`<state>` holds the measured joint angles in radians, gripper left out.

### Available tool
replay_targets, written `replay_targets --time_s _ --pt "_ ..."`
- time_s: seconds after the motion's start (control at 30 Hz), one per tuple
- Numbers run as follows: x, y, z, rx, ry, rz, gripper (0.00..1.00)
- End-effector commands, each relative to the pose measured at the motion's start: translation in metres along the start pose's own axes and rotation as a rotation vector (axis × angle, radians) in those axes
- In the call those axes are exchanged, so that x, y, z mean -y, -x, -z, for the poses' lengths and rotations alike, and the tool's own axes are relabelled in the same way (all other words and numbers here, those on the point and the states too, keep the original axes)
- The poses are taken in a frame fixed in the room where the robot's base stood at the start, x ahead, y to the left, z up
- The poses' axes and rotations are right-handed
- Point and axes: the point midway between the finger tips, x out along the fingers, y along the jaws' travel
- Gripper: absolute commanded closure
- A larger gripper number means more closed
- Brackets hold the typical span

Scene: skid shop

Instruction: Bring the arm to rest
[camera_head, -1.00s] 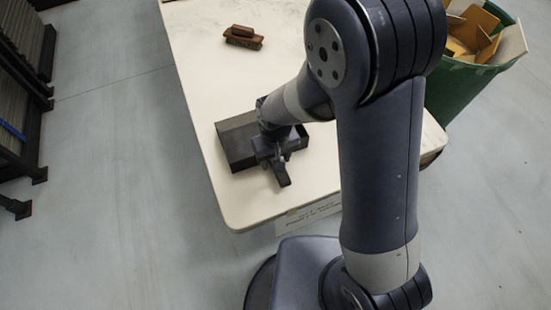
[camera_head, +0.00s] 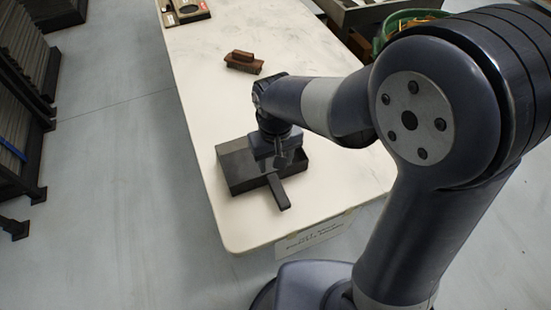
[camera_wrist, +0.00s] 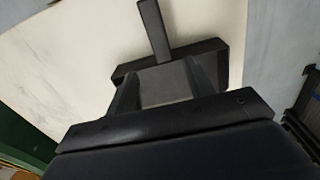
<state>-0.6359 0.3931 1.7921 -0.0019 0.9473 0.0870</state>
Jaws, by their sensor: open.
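My gripper (camera_head: 284,158) is pointed down over a dark open box (camera_head: 232,163) near the front left corner of the white table (camera_head: 220,222). A dark bar (camera_head: 279,192) sticks out from the front of the box. In the wrist view my gripper's jaws (camera_wrist: 168,82) are spread, with a grey surface between them. The box (camera_wrist: 222,62) and the bar (camera_wrist: 152,28) lie beyond them there. My gripper hides part of the box, and I cannot tell whether its fingers touch the box or bar.
A brown wooden brush (camera_head: 243,62) lies farther back on the table. A tray (camera_head: 184,10) is at the far edge. A green bin (camera_head: 402,20) stands at the back right. A dark rack (camera_head: 22,120) stands left.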

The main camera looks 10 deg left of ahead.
Motion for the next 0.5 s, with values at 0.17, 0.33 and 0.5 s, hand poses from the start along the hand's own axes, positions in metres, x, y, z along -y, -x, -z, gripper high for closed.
replay_targets --time_s 0.17,0.33,0.5 --pt "0.000 -0.007 0.000 0.002 0.000 0.000 0.49" --pt "0.000 -0.031 -0.001 0.006 0.000 0.000 0.49" --pt "0.000 -0.064 -0.001 0.006 0.000 -0.001 0.49"
